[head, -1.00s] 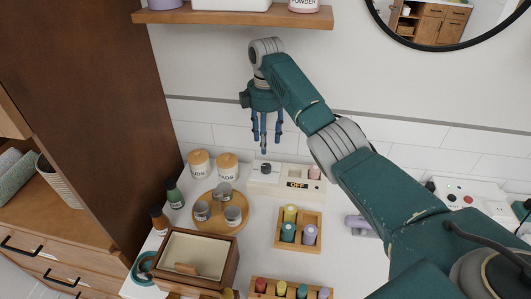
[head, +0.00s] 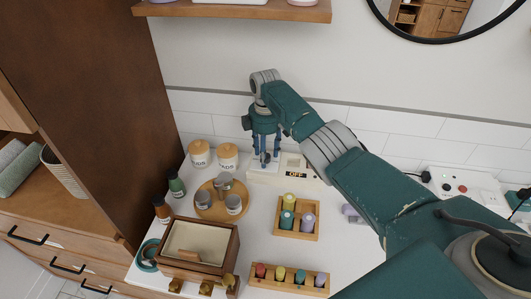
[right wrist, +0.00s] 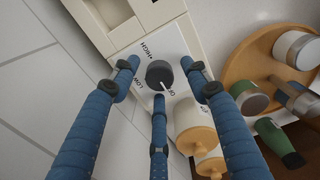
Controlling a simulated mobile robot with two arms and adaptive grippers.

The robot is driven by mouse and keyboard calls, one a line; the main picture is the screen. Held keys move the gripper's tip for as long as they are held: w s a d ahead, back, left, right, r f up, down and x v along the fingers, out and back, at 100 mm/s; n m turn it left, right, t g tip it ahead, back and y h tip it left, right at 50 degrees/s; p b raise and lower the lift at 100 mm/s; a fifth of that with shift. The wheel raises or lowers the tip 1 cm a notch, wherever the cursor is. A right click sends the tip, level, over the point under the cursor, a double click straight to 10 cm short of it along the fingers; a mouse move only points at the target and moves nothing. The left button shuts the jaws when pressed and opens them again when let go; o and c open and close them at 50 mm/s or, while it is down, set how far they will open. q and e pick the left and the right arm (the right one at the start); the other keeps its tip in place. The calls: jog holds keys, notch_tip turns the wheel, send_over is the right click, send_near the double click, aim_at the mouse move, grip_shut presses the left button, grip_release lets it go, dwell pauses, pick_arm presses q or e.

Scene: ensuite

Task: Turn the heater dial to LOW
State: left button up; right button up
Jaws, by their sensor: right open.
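The heater (head: 282,178) is a cream box on the counter against the tiled wall, with a small panel reading OFF. In the right wrist view its dark round dial (right wrist: 159,74) sits among the labels HIGH, LOW and OFF, its white pointer towards OFF. My right gripper (head: 264,160) points down over the heater's left part. Its blue fingers are open and spread around the dial in the wrist view; I cannot tell whether any touches it. In the head view the fingers largely hide the dial. My left gripper is not in view.
Two wood-lidded jars (head: 228,158) stand left of the heater. A round wooden tray (head: 208,212) with grey cups is in front of them. A wooden rack (head: 297,235) of colored bottles and an open wooden box (head: 199,248) are nearer. A shelf (head: 240,12) hangs above.

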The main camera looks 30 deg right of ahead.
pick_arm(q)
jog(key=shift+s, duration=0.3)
pick_arm(e)
jog(key=c, duration=1.2)
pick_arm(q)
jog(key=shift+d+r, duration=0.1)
pick_arm(e)
jog(key=shift+o, duration=0.2)
jog(key=shift+m, duration=0.3)
jog(key=m+p, duration=0.1)
jog(key=m, duration=0.2)
jog(key=shift+r+m, duration=0.1)
jog(key=shift+m, duration=0.3)
jog(key=m+p, duration=0.1)
jog(key=m, duration=0.3)
jog(key=shift+m, duration=0.3)
jog(key=m, duration=0.4)
jog(key=shift+w+p, duration=0.1)
jog(key=shift+p, duration=0.25)
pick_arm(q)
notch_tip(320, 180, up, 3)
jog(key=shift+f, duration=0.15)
pick_arm(e)
jog(key=m, duration=0.4)
jog(key=shift+m, duration=0.3)
